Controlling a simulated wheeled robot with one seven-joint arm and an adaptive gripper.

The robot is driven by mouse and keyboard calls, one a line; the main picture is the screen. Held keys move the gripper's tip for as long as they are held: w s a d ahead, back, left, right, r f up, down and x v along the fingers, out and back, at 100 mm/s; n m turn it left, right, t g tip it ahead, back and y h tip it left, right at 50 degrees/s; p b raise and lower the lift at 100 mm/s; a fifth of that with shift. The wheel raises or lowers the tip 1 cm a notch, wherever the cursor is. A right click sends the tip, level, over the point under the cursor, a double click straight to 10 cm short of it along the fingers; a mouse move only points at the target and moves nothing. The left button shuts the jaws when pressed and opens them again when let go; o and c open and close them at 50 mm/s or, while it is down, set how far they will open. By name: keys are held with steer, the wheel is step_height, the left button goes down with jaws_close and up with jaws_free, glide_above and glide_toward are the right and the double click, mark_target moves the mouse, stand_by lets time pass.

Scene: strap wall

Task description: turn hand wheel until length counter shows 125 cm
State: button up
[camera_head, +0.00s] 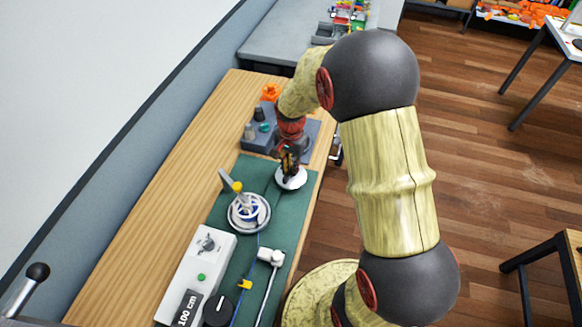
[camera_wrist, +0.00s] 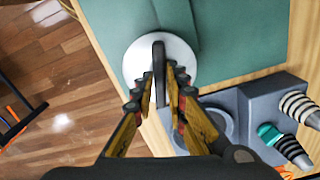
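The length counter (camera_head: 187,308) at the lower left reads 100 cm. A white disc (camera_head: 291,179) lies on the green mat under my gripper (camera_head: 290,154). In the wrist view the white disc (camera_wrist: 187,62) carries a dark upright bar (camera_wrist: 159,62). My gripper's fingers (camera_wrist: 160,78) stand close on both sides of this bar; whether they press on it I cannot tell. Which of the two is the hand wheel is not marked.
A blue line runs past a yellow clip (camera_head: 245,284) beside a white rod fitting (camera_head: 272,257). A grey block with knobs (camera_head: 259,136) stands just beyond my gripper. The wooden bench (camera_head: 160,195) is bare at left.

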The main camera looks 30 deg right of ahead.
mark_target(291, 170)
steer(key=o, duration=0.4)
steer(key=shift+c, duration=0.2)
step_height(291, 170, up, 12)
stand_by(0.5)
steer(key=shift+o, duration=1.4)
stand_by(0.6)
